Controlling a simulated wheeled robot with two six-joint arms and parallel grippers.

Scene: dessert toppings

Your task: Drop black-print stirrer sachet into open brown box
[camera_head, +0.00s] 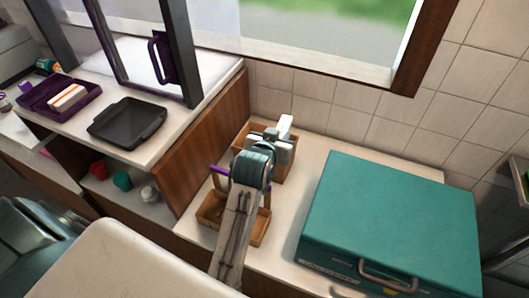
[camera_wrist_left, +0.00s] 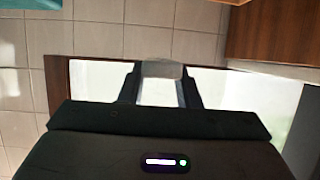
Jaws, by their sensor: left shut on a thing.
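My left arm comes up from the bottom of the head view, and its left gripper (camera_head: 282,132) is over the rear brown box (camera_head: 292,172). In the left wrist view the black fingers (camera_wrist_left: 161,78) are shut on a small pale thing (camera_wrist_left: 162,69), likely the sachet; no print can be read on it. The rear box is open-topped and partly hidden by my arm and gripper. A second open brown tray (camera_head: 208,214) with a purple-ended bar lies in front of it, partly under my arm. My right gripper is not in view.
A large teal case (camera_head: 395,205) stands on the counter (camera_head: 318,150) to the right. A wooden side panel (camera_head: 208,138) rises to the left. A black tray (camera_head: 127,121) and a purple box (camera_head: 45,98) stand on the higher left surface. A tiled wall is behind.

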